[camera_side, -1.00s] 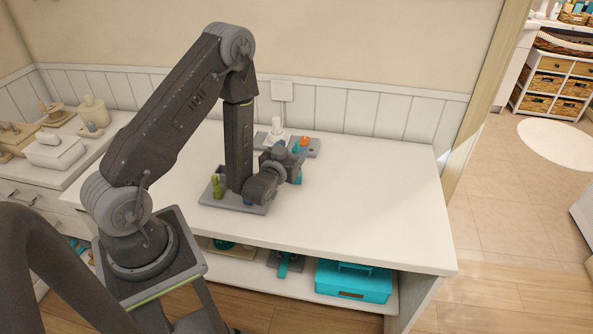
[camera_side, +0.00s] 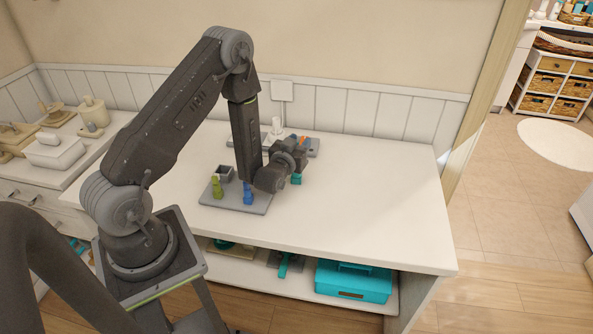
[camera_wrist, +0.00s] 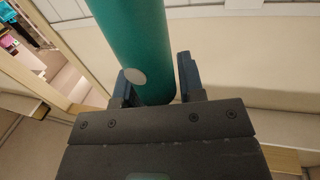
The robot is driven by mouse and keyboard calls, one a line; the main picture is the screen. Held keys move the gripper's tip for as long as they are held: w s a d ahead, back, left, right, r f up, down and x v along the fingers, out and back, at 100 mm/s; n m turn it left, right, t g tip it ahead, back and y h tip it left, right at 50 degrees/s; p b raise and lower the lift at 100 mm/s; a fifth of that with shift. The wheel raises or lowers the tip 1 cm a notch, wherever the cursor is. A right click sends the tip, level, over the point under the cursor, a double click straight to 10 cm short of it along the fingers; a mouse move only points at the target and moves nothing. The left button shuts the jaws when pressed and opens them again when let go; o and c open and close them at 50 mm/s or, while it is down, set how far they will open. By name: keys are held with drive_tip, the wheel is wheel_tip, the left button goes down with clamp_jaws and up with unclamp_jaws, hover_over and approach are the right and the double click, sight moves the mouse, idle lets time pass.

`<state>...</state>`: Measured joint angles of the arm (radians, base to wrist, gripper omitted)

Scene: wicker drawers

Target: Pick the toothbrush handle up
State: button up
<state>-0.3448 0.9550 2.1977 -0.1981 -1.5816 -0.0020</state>
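The toothbrush handle is the thick teal cylinder (camera_wrist: 137,35) in the wrist view, with a pale round spot near its rounded end. A small teal part (camera_side: 296,179) shows below my gripper (camera_side: 297,162) in the side view; the rest is hidden. In the wrist view the handle's end lies between the two dark fingers of my gripper (camera_wrist: 154,82). A thin gap shows between the handle and the right finger. The left finger is very close to the handle or touches it.
A grey tray (camera_side: 258,208) with a green piece (camera_side: 217,187), a blue piece (camera_side: 248,192) and a grey box (camera_side: 224,172) lies left of my gripper. The white table (camera_side: 380,200) is clear on the right.

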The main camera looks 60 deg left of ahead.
clamp_jaws()
drive_tip(key=shift+r, duration=0.1)
